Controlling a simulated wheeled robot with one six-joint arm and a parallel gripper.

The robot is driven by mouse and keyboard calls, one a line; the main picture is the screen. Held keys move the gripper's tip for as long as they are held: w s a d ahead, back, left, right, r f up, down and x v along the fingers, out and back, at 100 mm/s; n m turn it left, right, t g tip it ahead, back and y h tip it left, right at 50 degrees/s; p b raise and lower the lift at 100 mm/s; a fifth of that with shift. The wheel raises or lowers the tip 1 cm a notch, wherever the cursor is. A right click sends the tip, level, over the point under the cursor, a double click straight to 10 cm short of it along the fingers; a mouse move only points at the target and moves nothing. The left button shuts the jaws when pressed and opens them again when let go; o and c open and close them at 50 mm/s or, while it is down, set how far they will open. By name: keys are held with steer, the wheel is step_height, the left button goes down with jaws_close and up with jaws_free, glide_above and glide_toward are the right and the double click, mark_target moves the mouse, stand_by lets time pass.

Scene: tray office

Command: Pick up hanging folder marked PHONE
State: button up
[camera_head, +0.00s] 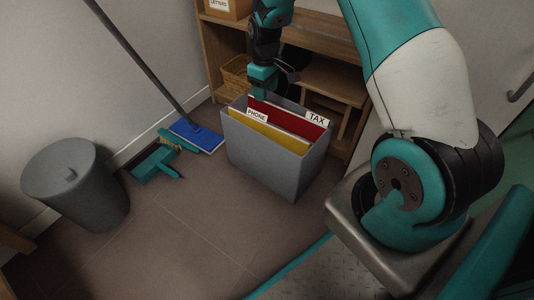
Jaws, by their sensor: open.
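The yellow hanging folder (268,133) carries a white tab marked PHONE (257,116). It hangs in the front part of a grey open-topped file box (262,165) on the floor. A red folder (285,115) with a tab marked TAX (317,118) hangs behind it in the same box. My gripper (261,95) is at the box's back left edge, above and behind the PHONE tab, pointing down. It is open. Its fingertips are small and partly hidden, and I see no folder held in it.
A wooden shelf (222,60) with a basket (235,74) and a LETTERS box (227,8) stands close behind the file box. A blue mop (197,136), a green dustpan (152,165) and a grey bin (78,190) are at left. The floor in front is clear.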

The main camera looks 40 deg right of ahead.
mark_target(266, 123)
step_height(266, 123, down, 10)
steer(key=b, duration=0.5)
steer(key=shift+f, duration=0.2)
steer(key=f+b, duration=0.3)
steer(key=s+f+b, duration=0.1)
steer(key=f+b, duration=0.1)
steer(key=shift+a+f, duration=0.1)
steer(key=shift+c, duration=0.2)
steer(key=shift+w, duration=0.1)
jaws_close()
